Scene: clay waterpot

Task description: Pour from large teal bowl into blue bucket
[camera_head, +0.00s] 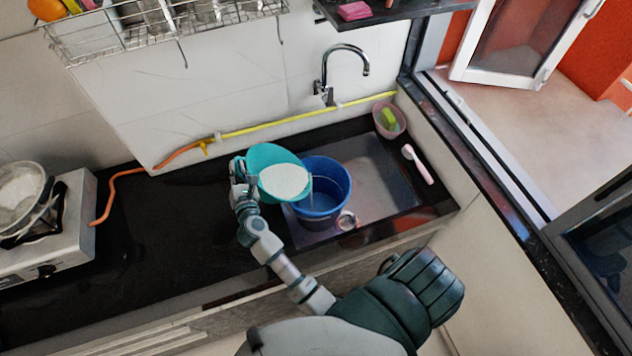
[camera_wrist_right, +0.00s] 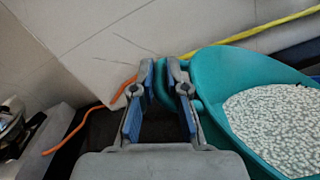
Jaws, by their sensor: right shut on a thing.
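The large teal bowl (camera_head: 262,156) is tilted to the right, its lip over the left rim of the blue bucket (camera_head: 331,176). White grains fill much of it, also in the right wrist view (camera_wrist_right: 215,75). A thin pale vertical streak drops from the bowl's lip into the bucket; I cannot tell if it is falling grains or a handle. My right gripper (camera_head: 241,170) is at the bowl's left side, shut on its teal handle, which shows between the fingers in the right wrist view (camera_wrist_right: 161,76). The bucket stands upright on the grey sink area. My left gripper is not in view.
A curved faucet (camera_head: 345,48) rises behind the bucket. A pink bowl with a green item (camera_head: 390,117) and a pink-white brush (camera_head: 418,165) lie right. A yellow-orange hose (camera_head: 270,127) runs along the wall. A stove (camera_head: 50,225) stands left; black counter between is clear.

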